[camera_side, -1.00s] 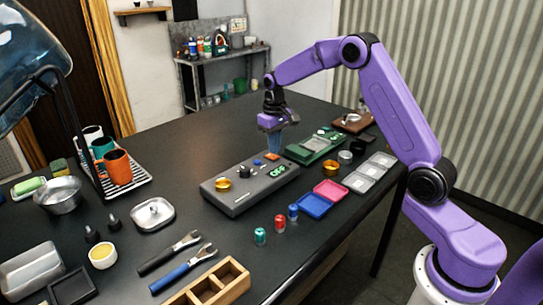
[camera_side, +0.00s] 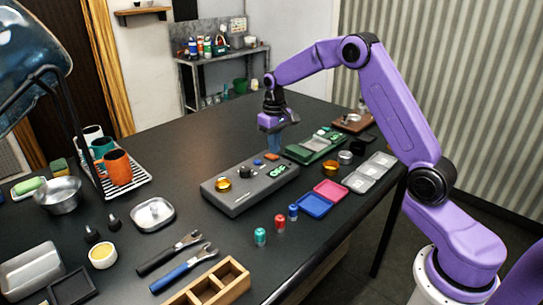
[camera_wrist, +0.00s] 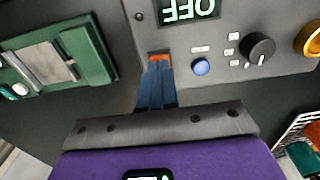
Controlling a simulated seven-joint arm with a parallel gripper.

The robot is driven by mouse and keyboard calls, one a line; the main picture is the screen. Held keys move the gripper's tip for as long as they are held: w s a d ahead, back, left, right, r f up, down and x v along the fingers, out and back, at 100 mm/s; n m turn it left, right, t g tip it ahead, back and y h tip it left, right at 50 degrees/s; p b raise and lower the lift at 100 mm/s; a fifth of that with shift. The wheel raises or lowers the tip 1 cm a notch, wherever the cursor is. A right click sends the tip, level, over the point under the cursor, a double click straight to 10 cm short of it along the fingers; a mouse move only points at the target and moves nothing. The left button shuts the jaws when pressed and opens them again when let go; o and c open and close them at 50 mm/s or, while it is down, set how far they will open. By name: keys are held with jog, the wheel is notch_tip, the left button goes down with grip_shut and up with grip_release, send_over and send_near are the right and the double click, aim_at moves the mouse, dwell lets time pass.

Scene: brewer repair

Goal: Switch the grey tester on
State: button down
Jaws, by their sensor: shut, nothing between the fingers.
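The grey tester (camera_side: 235,202) lies on the black table, and its display (camera_wrist: 190,8) reads OFF, upside down in the wrist view. Its orange switch (camera_wrist: 159,56) sits at the edge of the panel, and it also shows in the side view (camera_side: 272,156). My gripper (camera_wrist: 159,66) points down with its blue fingers together and empty. In the wrist view the fingertips overlap the near edge of the orange switch; I cannot tell whether they touch it. In the side view my gripper (camera_side: 274,150) is just above and behind the switch.
The tester also carries a blue button (camera_wrist: 201,67), a black knob (camera_wrist: 258,47) and a gold ring (camera_wrist: 309,39). A green device (camera_side: 314,148) lies close beside it. Blue and pink trays (camera_side: 314,205) and small coloured cylinders stand in front.

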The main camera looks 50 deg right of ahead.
aim_at(274, 157)
jog(key=shift+f, duration=0.95)
dwell(0.8)
jog(key=shift+r, duration=0.1)
jog(key=shift+r, duration=3.4)
